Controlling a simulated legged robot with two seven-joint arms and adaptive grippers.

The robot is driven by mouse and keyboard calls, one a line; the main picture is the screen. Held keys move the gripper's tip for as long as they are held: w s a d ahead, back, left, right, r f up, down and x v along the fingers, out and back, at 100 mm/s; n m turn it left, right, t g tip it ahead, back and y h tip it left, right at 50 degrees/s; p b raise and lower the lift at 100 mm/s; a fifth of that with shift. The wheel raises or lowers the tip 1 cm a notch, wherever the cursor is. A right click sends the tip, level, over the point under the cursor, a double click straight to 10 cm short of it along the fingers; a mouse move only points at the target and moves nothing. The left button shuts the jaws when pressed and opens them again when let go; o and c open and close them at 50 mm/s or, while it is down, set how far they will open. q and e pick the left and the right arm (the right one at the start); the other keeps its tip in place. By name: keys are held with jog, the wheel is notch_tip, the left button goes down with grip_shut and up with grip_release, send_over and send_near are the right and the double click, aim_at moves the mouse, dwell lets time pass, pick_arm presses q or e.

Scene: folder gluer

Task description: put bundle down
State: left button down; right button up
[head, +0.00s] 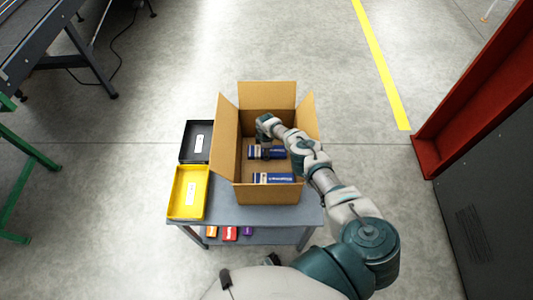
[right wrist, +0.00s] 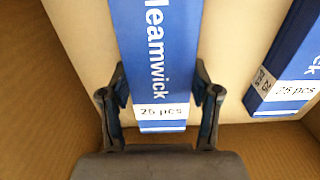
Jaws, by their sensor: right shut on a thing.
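An open cardboard box (head: 226,150) stands on a small grey table. My right gripper (head: 266,152) reaches down into it and is shut on a blue and white bundle (head: 278,153). In the right wrist view the two fingers (right wrist: 160,95) hold the sides of this bundle (right wrist: 155,50), close to its "25 pcs" end. The bundle is low in the box; I cannot tell whether it touches the floor. A second blue bundle (head: 273,178) lies beside it, apart from it, and also shows in the right wrist view (right wrist: 295,60). My left gripper is not in view.
A black tray (head: 196,141) and a yellow tray (head: 187,193) stand left of the box. Small coloured packs (head: 229,233) sit on the table's lower shelf. The box's raised flaps (head: 267,95) surround my arm. A red frame (head: 470,100) stands at the right.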

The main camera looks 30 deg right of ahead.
jog(key=shift+s+a+r, duration=0.1)
jog(key=shift+a, duration=0.25)
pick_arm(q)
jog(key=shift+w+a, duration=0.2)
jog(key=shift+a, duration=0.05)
pick_arm(e)
jog(key=o, duration=1)
jog(key=shift+d, duration=0.1)
jog(key=o, duration=0.4)
jog(key=shift+d, duration=0.15)
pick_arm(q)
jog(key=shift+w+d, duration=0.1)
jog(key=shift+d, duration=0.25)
pick_arm(e)
jog(key=shift+d+f, duration=0.2)
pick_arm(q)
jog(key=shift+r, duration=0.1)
pick_arm(e)
jog(key=shift+a, duration=0.1)
